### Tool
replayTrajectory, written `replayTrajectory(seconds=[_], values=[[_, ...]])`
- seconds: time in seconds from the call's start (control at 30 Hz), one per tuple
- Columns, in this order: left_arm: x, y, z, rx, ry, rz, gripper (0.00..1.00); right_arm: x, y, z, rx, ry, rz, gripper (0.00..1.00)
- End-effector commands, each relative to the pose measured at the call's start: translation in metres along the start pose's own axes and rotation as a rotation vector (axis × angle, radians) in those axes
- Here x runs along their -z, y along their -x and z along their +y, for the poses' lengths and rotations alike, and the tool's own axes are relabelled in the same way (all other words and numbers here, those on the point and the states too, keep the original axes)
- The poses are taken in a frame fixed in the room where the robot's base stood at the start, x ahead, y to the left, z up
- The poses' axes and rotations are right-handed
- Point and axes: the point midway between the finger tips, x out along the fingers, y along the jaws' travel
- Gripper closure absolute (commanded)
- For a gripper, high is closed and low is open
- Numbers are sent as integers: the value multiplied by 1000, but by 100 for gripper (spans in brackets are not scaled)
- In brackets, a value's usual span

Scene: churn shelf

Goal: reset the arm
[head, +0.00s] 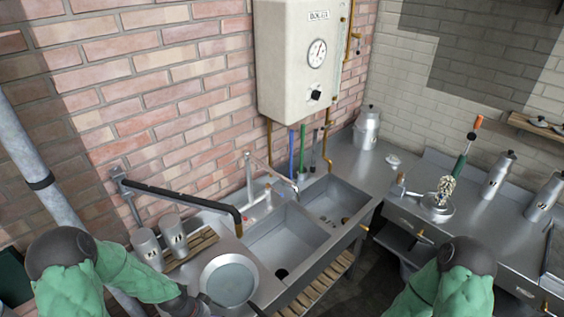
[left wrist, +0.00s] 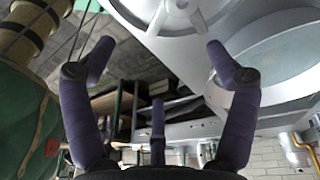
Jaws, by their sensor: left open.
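My left arm (head: 100,275) comes in at the bottom left of the head view, in a green sleeve with a dark joint. Its wrist reaches the counter's front left corner, beside a round pan (head: 230,282). In the left wrist view my left gripper (left wrist: 158,50) has its purple fingers spread wide with nothing between them. My right arm (head: 450,285) shows at the bottom right of the head view; its gripper is out of frame.
A double sink (head: 285,240) with a black pipe (head: 185,197) beside it fills the middle. Two metal canisters (head: 147,250) stand left of it. A boiler (head: 298,60) hangs on the brick wall. The right counter (head: 475,215) holds a brush and bottles.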

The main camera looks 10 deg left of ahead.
Motion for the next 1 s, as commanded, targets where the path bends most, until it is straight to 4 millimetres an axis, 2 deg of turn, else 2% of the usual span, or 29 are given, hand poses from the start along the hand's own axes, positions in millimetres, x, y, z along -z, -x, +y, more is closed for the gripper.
replayTrajectory(seconds=[0.03,0.1,0.23,0.4,0.6,0.63,0.7,1.0], values=[[14,-15,23,-30,85,14,13,0,0,0,0,0,0,60],[30,-32,49,-55,240,32,13,0,0,0,0,0,0,60],[48,-55,94,-91,506,36,13,0,0,0,0,0,0,60],[54,-73,138,-113,775,14,13,0,0,0,0,0,0,60],[51,-85,178,-111,1023,-24,13,0,0,0,0,0,0,60],[50,-88,181,-109,1050,-28,13,0,-2,1,0,0,0,60],[47,-102,175,-106,1045,-21,13,1,-17,6,0,0,1,60],[35,-152,169,-107,1041,-21,13,2,-66,24,0,0,0,60]])
